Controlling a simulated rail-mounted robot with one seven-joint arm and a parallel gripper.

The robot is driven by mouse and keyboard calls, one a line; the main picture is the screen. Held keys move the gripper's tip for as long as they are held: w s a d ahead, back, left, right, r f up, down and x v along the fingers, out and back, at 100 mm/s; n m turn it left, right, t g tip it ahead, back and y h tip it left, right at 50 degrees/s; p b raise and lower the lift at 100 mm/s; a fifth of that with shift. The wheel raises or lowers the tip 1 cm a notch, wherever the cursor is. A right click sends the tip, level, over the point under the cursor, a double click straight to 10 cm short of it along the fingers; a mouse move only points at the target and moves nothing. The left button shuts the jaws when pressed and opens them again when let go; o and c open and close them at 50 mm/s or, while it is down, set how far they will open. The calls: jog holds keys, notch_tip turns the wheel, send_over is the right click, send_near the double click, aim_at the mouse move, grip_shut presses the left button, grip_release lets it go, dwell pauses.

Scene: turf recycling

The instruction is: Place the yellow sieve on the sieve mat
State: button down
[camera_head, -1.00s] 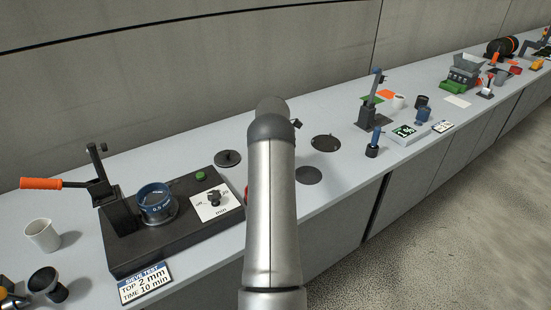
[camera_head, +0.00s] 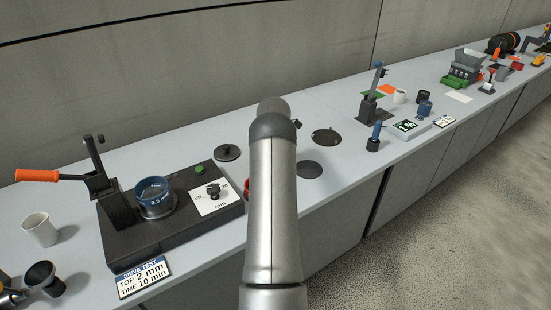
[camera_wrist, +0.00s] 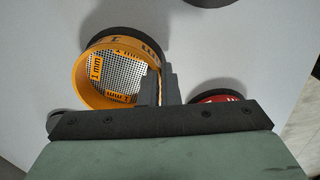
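The yellow sieve (camera_wrist: 84,88), marked 1 mm, shows in the wrist view with its mesh facing the camera. My gripper (camera_wrist: 160,85) has its narrow fingers close together on either side of the sieve's right wall and looks shut on it. A dark round edge (camera_wrist: 125,33) shows past the sieve's upper rim; whether the sieve touches it, I cannot tell. In the head view my arm hides the gripper and the yellow sieve. Flat dark discs (camera_head: 309,170) and (camera_head: 326,138) lie on the bench right of my arm; which is the sieve mat is unclear.
A red sieve (camera_wrist: 215,99) is close right of my gripper. The black shaker base (camera_head: 150,235) holds a blue 0.5 mm sieve (camera_head: 153,190) and has an orange-handled lever (camera_head: 38,176). A knobbed dark disc (camera_head: 228,152) lies behind it. A black press (camera_head: 374,105) stands farther right.

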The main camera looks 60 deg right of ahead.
jog(key=shift+f, duration=0.3)
jog(key=c, duration=1.3)
grip_release()
jog(key=shift+o, duration=0.2)
notch_tip(320, 180, up, 17)
jog(key=b, duration=0.1)
jog(key=shift+r, duration=0.2)
